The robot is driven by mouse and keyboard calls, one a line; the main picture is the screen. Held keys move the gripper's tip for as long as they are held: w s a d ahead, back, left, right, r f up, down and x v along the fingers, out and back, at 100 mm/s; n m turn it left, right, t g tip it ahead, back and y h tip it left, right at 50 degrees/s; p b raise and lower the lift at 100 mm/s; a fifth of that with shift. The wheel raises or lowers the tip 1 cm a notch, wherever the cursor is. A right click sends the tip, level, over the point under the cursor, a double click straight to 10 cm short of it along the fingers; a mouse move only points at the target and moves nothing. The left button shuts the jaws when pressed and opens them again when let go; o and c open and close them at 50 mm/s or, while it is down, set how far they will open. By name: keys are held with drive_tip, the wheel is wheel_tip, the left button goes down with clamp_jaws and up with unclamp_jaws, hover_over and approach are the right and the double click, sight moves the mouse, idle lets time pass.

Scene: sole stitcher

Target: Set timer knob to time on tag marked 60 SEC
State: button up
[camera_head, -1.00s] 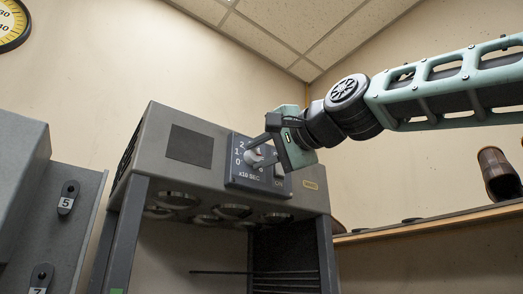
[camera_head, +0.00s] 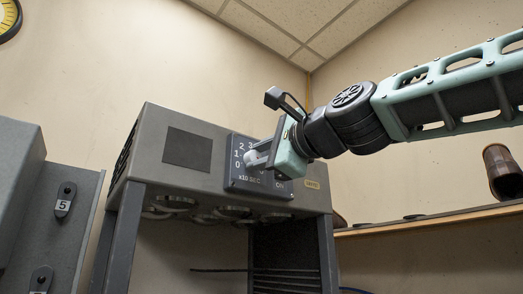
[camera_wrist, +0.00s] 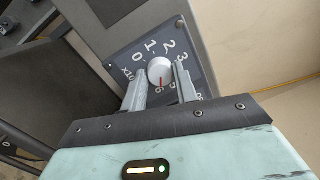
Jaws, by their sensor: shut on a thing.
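The right finger hides further dial marks. No readable 60 SEC tag shows.
The panel is on a grey machine housing (camera_head: 150,160) on legs. A switch marked ON sits beside the dial, mostly behind my gripper. A small yellow label (camera_head: 312,184) is at right, unreadable. A wooden shelf (camera_head: 430,217) holds a brown cylinder (camera_head: 502,172). A grey cabinet (camera_head: 20,190) stands left.

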drive_tip(key=shift+f, duration=0.15)
idle(0.4)
drive_tip(key=o, duration=1)
drive_tip(key=shift+c, duration=0.2)
drive_tip(key=b+v, duration=1.6)
drive_tip(key=v, duration=0.1)
drive_tip(key=shift+s+b, duration=0.2)
drive_tip(key=shift+b, duration=0.1)
drive_tip(key=shift+d, duration=0.1)
